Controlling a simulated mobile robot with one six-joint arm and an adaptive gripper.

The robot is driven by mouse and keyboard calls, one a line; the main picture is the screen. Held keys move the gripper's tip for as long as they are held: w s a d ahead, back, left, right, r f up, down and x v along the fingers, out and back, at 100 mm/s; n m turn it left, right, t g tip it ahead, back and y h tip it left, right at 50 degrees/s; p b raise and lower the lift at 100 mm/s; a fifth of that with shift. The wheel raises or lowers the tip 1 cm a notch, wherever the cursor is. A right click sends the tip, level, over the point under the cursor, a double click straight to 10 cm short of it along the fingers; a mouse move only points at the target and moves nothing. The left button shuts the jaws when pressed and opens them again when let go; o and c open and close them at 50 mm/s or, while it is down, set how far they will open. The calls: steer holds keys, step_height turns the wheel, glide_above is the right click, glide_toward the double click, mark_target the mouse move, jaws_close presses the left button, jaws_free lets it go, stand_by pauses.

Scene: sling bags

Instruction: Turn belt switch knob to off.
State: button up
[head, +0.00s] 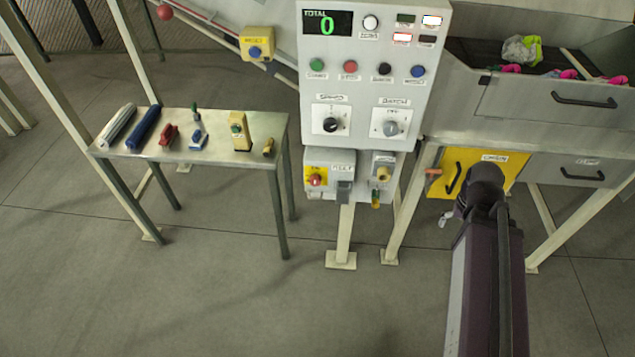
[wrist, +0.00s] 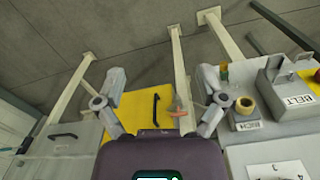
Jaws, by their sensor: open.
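A grey box with a label that reads BELT in the wrist view (wrist: 292,101) hangs below the control panel. In the head view the same box (head: 343,165) has a red knob (head: 315,180) on a yellow plate at its left. The knob's pointer position is too small to read. In the wrist view only a bit of red shows at the right edge. My gripper (wrist: 168,90) is open and empty, its fingers spread in front of the yellow panel (wrist: 150,100). It is right of the BELT box in the head view, apart from the knob, and mostly hidden by my arm.
A smaller box with a tan knob (head: 382,174) sits between the BELT box and my gripper. The control panel (head: 375,50) has buttons and two dials. A bench (head: 215,160) with tools stands left. Bin legs stand nearby. The floor in front is clear.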

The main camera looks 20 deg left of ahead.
steer(key=w+a+f+m+t+h+b, duration=0.2)
steer(key=w+a+f+t+h+b, duration=0.25)
steer(key=f+b, duration=0.45)
steer(key=n+t+y+b, duration=0.5)
steer(key=t+y+b, duration=0.6)
steer(key=b, duration=1.6)
glide_toward(315, 184)
steer(key=s+t+h, duration=0.2)
steer(key=s, duration=0.1)
steer(key=shift+a+f, duration=0.35)
steer(key=shift+a, duration=0.05)
steer(key=shift+w, duration=0.1)
steer(key=shift+x, duration=6.8)
steer(key=shift+f, duration=0.2)
